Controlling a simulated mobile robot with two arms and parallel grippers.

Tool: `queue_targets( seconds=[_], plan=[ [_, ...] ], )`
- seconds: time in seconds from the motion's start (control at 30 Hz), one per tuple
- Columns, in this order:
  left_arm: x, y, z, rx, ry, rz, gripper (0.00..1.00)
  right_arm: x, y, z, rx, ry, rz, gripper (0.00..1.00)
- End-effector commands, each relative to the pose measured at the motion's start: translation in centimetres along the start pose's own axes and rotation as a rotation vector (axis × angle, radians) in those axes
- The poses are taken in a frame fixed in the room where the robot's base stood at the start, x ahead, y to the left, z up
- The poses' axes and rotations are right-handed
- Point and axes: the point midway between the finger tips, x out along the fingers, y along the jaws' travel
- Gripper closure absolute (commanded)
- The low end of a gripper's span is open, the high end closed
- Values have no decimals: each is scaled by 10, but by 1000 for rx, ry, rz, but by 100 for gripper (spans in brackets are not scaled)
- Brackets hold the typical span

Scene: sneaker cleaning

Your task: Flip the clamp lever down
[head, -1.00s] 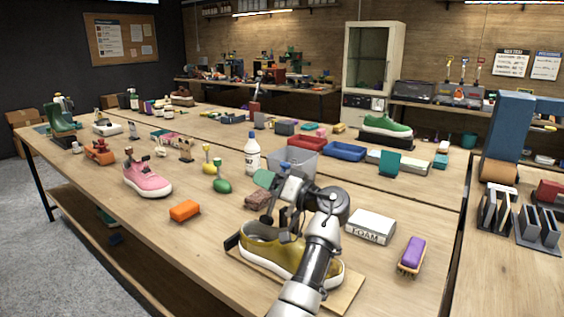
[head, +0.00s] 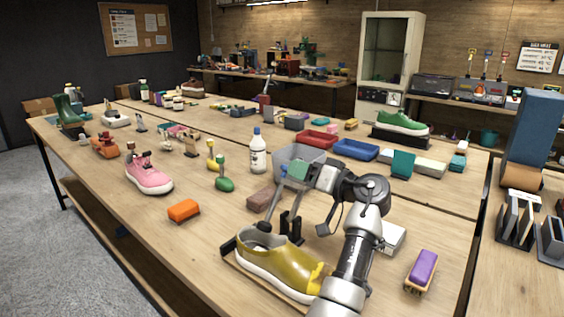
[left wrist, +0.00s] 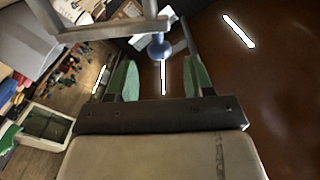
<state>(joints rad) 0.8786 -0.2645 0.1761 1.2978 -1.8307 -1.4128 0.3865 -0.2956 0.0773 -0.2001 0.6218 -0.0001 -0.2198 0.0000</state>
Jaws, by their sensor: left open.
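A mustard-yellow sneaker (head: 285,262) sits on a wooden board at the front of the bench in the head view. Beside and partly behind it stands a dark clamp (head: 291,226). A raised lever with a blue knob (head: 283,171) leans slightly right above the shoe's opening. My left gripper (head: 297,171), with green fingertips, is open close to the knob. In the left wrist view the blue knob (left wrist: 158,47) and a grey bar show near the gap between the open green fingers (left wrist: 161,78). Whether they touch cannot be told. My right gripper is out of view.
A foam block (head: 393,237) is partly hidden behind my left arm, and a purple brush (head: 422,270) lies to its right.

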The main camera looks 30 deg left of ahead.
Motion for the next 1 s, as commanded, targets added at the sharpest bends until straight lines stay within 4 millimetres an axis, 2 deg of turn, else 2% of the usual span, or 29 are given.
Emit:
queue_targets(
  seconds=[0.1, 0.33, 0.5, 0.77, 1.0],
  plan=[
    [25, -2, -2, 1, 0, -3, 48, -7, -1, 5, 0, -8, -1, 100],
    [58, -1, -1, 1, 1, -1, 48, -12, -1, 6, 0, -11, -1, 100],
    [68, 0, 0, 0, 0, -1, 48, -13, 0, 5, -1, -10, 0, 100],
    [68, 0, 0, 0, 1, 0, 48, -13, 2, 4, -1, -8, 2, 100],
    [68, 0, 0, 1, 1, 0, 85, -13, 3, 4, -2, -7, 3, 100]
  ],
)
